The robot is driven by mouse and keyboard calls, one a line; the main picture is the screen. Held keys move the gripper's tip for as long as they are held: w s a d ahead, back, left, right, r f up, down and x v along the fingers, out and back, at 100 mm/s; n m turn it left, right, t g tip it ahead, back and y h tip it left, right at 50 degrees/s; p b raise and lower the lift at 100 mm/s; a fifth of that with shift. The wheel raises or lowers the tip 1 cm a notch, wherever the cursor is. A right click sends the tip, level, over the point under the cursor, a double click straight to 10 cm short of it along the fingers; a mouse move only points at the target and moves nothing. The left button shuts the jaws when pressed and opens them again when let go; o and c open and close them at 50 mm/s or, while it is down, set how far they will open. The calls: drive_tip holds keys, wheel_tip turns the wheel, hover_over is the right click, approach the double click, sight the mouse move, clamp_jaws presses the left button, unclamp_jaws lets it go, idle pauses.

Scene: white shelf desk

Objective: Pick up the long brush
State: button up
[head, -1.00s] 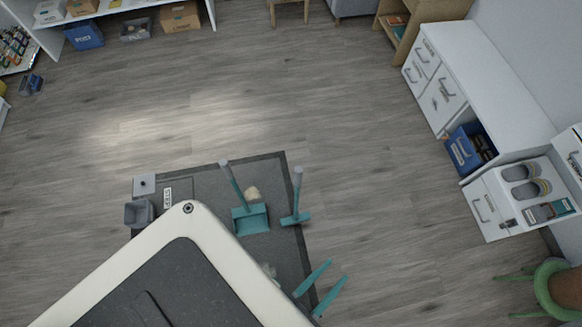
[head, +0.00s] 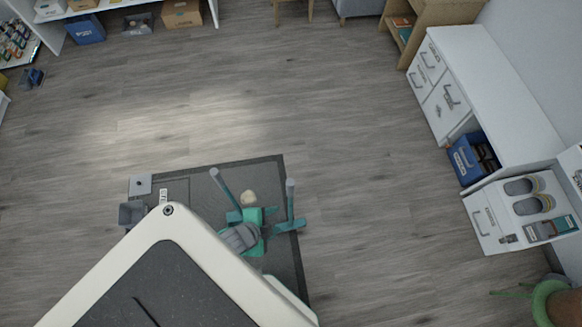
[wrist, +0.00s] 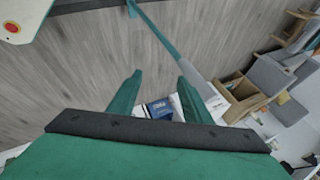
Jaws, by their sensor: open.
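The long brush (head: 291,204) stands upright on the dark mat, with a teal head at the floor and a grey-tipped handle. My gripper (head: 254,211) is open and empty, to the left of the brush in the head view, and partly covers the teal dustpan (head: 220,187), whose long handle rises at the left. In the wrist view the two teal fingers (wrist: 158,76) are spread apart. A long teal and grey handle, apparently the brush's (wrist: 165,38), slants past the right finger, outside the gap. Whether they touch I cannot tell.
The mat (head: 225,165) also bears a small beige lump (head: 248,197) and a grey bin (head: 131,213) at its left. A white desk (head: 480,85) with drawers and a blue bin (head: 468,160) stands at the right.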

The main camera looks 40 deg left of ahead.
sight(291, 179)
drive_tip(key=w+a+r+m+g, duration=0.1)
drive_tip(key=w+m+g, duration=0.1)
drive_tip(key=w, duration=0.2)
drive_tip(key=w+a+r+m+g, duration=0.2)
drive_tip(key=w+m, duration=0.1)
drive_tip(key=w, duration=0.1)
drive_tip(key=w+a+r+m+g, duration=0.1)
drive_tip(key=w+m+g, duration=0.1)
drive_tip(key=w, duration=0.3)
drive_tip(key=shift+w+a+r+m, duration=0.1)
drive_tip(key=shift+a+r+m, duration=0.25)
drive_tip(key=shift+r+m, duration=0.05)
drive_tip(key=shift+w+d+r+g, duration=0.1)
drive_tip(key=shift+d+g, duration=0.2)
drive_tip(key=shift+g, duration=0.1)
wheel_tip(291, 179, down, 5)
drive_tip(key=shift+f, duration=0.2)
drive_tip(key=shift+s+f, duration=0.15)
drive_tip(key=shift+f, duration=1.2)
drive_tip(key=shift+s+f, duration=0.1)
drive_tip(key=shift+f, duration=1.2)
clamp_jaws()
